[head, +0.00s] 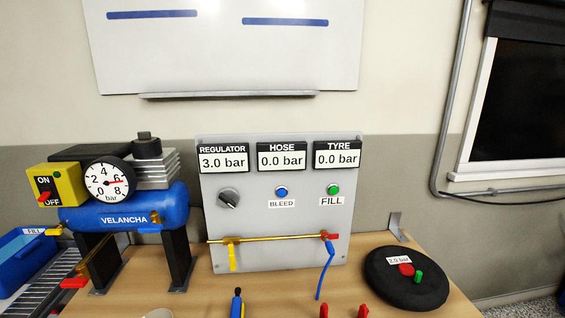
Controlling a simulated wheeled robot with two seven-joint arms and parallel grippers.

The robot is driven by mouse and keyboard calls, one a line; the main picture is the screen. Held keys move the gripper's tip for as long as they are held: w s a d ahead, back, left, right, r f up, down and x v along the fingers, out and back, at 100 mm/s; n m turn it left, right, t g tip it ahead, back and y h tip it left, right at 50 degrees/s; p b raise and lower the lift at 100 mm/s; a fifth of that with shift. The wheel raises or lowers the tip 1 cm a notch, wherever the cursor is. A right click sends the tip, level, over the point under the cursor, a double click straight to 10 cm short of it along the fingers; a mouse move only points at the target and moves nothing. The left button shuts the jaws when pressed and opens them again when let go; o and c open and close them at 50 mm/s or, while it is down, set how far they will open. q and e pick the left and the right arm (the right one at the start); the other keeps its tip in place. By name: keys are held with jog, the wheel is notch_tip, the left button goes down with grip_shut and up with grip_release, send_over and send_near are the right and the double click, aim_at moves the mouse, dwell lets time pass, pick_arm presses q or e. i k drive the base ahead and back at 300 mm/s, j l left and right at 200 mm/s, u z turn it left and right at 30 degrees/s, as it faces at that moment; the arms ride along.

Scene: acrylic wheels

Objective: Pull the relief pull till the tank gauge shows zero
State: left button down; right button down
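The blue air tank (125,212) marked VELANCHA stands on dark legs at the left of the bench. The round white tank gauge (108,182) is on its front, marked in bar. Its red needle points right, between the 6 and the 8, well away from zero. A small brass fitting (155,217) sits at the right of the tank's front. A red handle (74,282) shows at the lower left, below the tank. No part is labelled as the relief pull, so I cannot tell which it is. Neither gripper is in view.
A yellow ON/OFF switch box (55,186) adjoins the tank. A grey panel (238,255) holds displays, a regulator knob (229,198) and a brass pipe (280,238). A black tyre (430,290) lies at right. Small red pieces (363,311) show at the front edge.

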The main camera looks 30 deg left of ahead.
aim_at(58, 231)
jog(key=u, duration=2.1)
